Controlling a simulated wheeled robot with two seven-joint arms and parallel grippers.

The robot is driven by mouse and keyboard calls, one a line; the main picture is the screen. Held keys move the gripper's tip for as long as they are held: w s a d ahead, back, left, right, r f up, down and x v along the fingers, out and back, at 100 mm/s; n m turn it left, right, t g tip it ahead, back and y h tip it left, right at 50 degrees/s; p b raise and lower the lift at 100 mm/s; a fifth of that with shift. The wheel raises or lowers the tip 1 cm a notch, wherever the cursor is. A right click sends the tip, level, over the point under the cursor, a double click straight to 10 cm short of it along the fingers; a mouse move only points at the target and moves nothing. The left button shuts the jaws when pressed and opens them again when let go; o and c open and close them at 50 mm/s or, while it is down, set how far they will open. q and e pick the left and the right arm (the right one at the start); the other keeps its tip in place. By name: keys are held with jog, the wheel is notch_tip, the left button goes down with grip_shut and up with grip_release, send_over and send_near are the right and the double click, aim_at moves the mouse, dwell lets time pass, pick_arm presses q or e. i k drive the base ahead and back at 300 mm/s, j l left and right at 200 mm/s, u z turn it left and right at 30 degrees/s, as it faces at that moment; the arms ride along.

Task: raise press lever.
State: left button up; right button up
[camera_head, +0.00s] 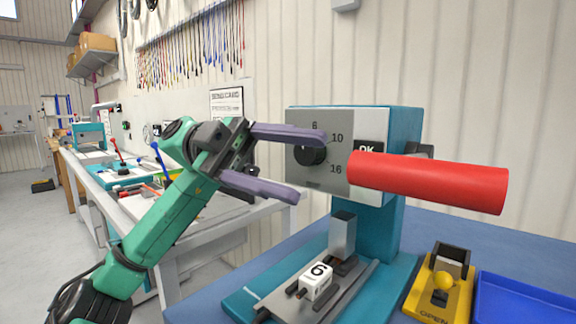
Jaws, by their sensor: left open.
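The press (405,118) is a teal machine with a grey face plate, standing on the blue bench. Its lever (428,182) is a thick red handle that sticks out to the right, close to level with a slight droop at its free end. A black dial (310,150) with marks 6, 10 and 16 sits on the face. My left gripper (296,166) is open and empty, its purple fingers pointing right, one above and one below the dial's height. I cannot tell whether they touch the dial. The lever is clear of the fingers. My right gripper is not in view.
Under the ram, a white block marked 6 (316,282) sits on the press's grey slide. A yellow fixture marked OPEN (434,290) and a blue tray (525,300) stand at the right. A white bench (215,225) with tools runs behind my left arm.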

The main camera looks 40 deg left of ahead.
aim_at(473, 187)
jog(key=k+j, duration=0.3)
jog(key=k, duration=0.15)
jog(key=k+j, duration=0.25)
jog(key=k, duration=0.2)
